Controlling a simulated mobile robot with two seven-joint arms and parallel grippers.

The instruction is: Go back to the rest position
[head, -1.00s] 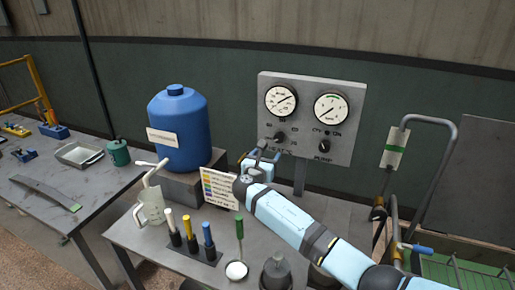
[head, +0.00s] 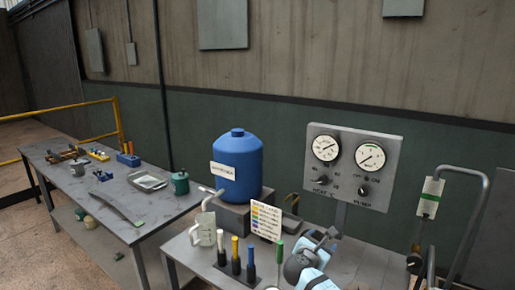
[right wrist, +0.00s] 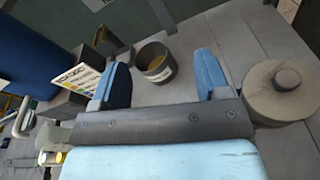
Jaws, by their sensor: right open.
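My right gripper (head: 322,238) is at the lower right of the head view, above the right-hand table. In the right wrist view the gripper (right wrist: 163,85) has its two blue fingers wide apart, with nothing held between them. A small dark cup with brownish contents (right wrist: 155,62) stands on the table beyond the fingers. My left gripper does not show in the head view.
The gauge panel (head: 350,190) stands behind the right gripper. A blue tank (head: 237,170), a jug (head: 203,228), a colour card (head: 266,221) and several upright handled tools stand to its left. A round lidded pot (right wrist: 280,92) is right of the fingers. Another table (head: 95,180) is at left.

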